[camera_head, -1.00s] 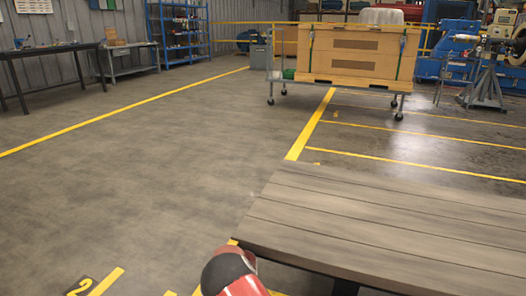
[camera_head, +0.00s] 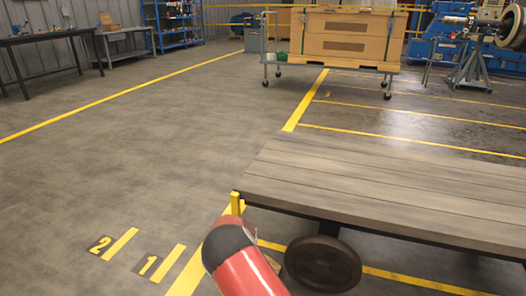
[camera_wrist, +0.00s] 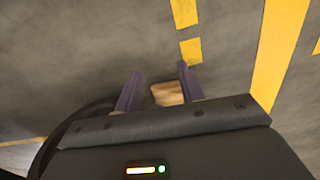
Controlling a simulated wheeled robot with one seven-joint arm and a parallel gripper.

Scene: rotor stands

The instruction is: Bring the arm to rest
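My red arm with a black joint shows at the bottom of the head view, beside the near corner of the plank cart (camera_head: 370,190). My gripper (camera_wrist: 157,82) is out of sight in the head view. In the wrist view its two dark fingers stand apart, so it is open, pointing toward the grey floor. A small light-wood block (camera_wrist: 168,93) shows between the fingers, close to the right one, with a gap to the left one. I cannot tell whether it lies on the floor below. A bit of light wood also shows beside my arm in the head view.
The cart's dark wheel (camera_head: 323,263) is just right of my arm. Floor markings 2 (camera_head: 101,244) and 1 (camera_head: 147,265) lie to the left. A large wooden crate (camera_head: 348,38) stands on a trolley at the back. The floor at middle left is clear.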

